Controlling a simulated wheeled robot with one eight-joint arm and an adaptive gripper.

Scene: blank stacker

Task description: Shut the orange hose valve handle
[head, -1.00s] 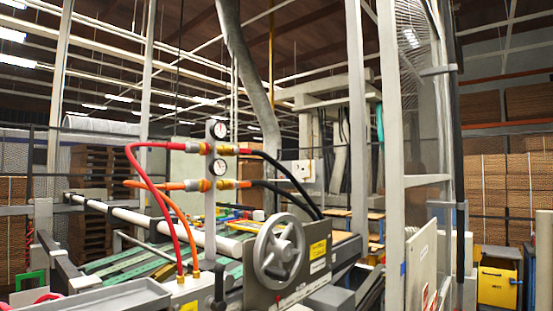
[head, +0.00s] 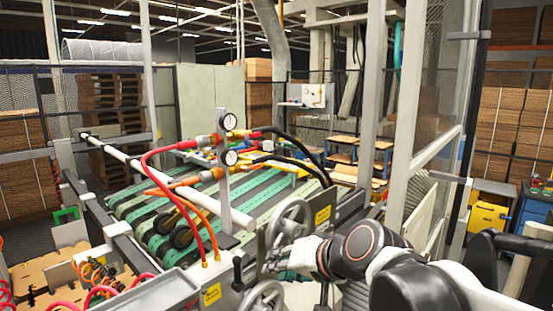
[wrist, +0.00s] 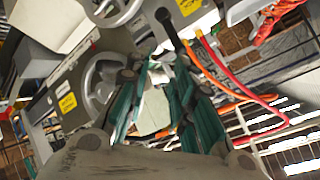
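The orange hose (head: 185,205) arcs down from the lower gauge fitting (head: 205,176) to the top of a grey box; it shows upside down in the wrist view (wrist: 215,85). I cannot clearly tell a separate handle at that upper fitting. A black lever (head: 238,268) stands beside the hose ends; it also shows in the wrist view (wrist: 167,25). My gripper (head: 283,262) is right of the lever and apart from it, near a grey handwheel. In the wrist view its teal fingers (wrist: 160,80) are spread with nothing held between them.
The grey handwheel (head: 288,222) is close to my gripper, and a second wheel (head: 262,298) is below. A red hose (head: 165,185) runs beside the orange one. The gauge post (head: 222,195) stands behind the lever. A metal frame (head: 370,100) rises at right.

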